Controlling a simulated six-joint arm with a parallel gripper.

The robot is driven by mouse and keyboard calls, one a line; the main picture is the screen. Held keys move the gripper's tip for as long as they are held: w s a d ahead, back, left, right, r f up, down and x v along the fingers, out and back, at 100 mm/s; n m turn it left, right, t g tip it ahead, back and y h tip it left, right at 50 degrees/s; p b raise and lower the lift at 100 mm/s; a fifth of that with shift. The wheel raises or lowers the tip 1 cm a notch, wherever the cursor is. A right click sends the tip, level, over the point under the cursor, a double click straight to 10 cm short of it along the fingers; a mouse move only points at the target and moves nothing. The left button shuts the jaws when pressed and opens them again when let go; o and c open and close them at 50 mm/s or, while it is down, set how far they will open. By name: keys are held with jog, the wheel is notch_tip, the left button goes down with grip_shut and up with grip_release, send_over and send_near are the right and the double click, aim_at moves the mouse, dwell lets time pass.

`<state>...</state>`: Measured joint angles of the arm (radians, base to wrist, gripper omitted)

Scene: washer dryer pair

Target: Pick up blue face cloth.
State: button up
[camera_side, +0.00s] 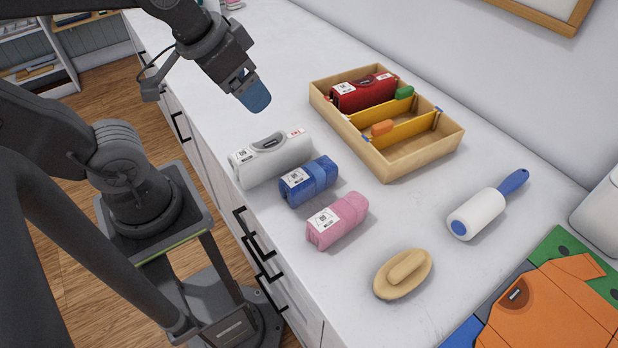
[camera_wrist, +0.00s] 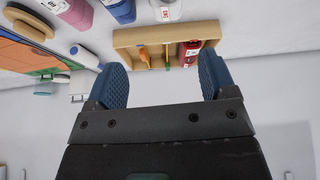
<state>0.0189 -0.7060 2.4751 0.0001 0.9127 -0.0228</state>
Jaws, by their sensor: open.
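The blue face cloth (camera_side: 309,181) is a rolled bundle with a white label, lying on the white counter between a grey-white roll and a pink roll. It also shows at the top of the wrist view (camera_wrist: 121,9), partly cut off by the frame edge. My gripper (camera_side: 256,95) is above the counter, up and to the left of the blue cloth in the side view, apart from it. In the wrist view its two blue-padded fingers (camera_wrist: 162,84) stand wide apart with nothing between them.
The grey-white roll (camera_side: 273,160) and pink roll (camera_side: 337,220) lie close on either side of the blue cloth. A wooden divided tray (camera_side: 421,149) behind holds a red roll (camera_side: 363,92). A wooden brush (camera_side: 403,274), lint roller (camera_side: 485,207) and folded orange garment (camera_side: 556,312) lie to the right.

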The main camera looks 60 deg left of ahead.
aim_at(308, 171)
jog(key=w+d+f+g, duration=0.5)
jog(key=w+d, duration=0.1)
jog(key=d, duration=0.2)
jog(key=shift+n, duration=0.3)
notch_tip(308, 171, down, 13)
jog(key=shift+f, duration=0.2)
jog(key=shift+c, duration=0.4)
jog(key=c, duration=0.9)
